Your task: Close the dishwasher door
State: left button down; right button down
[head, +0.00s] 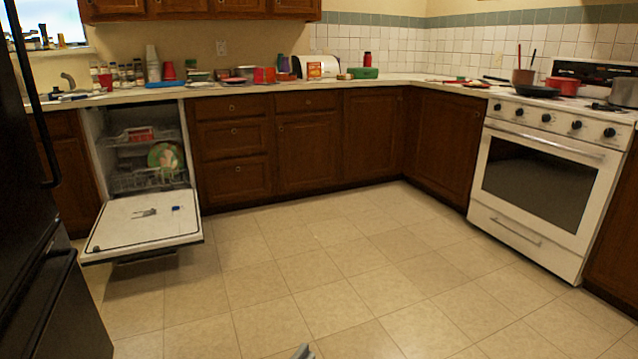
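The dishwasher (185,140) is built into the counter run at the left. Its door (145,222) is folded down and lies about level above the floor, inner face up. Small dark and blue items lie on the door's inner face. The racks (148,179) sit inside the tub, with a green round plate (165,157) and a red item in them. Neither gripper can be made out. A small grey piece shows at the bottom edge near the middle; I cannot tell what it is.
A black fridge (35,200) stands close at the left. The tiled floor (330,270) is clear before the dishwasher and across the middle. A white oven (545,180) stands at the right. The counter (300,84) holds many cups, jars and dishes.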

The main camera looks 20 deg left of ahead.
aim_at(121, 231)
jog(key=i+j+u, duration=0.3)
jog(key=i+u, duration=0.55)
jog(key=i, duration=0.3)
jog(key=i+l+u, duration=0.1)
jog(key=i+u, duration=0.35)
jog(key=i, duration=0.15)
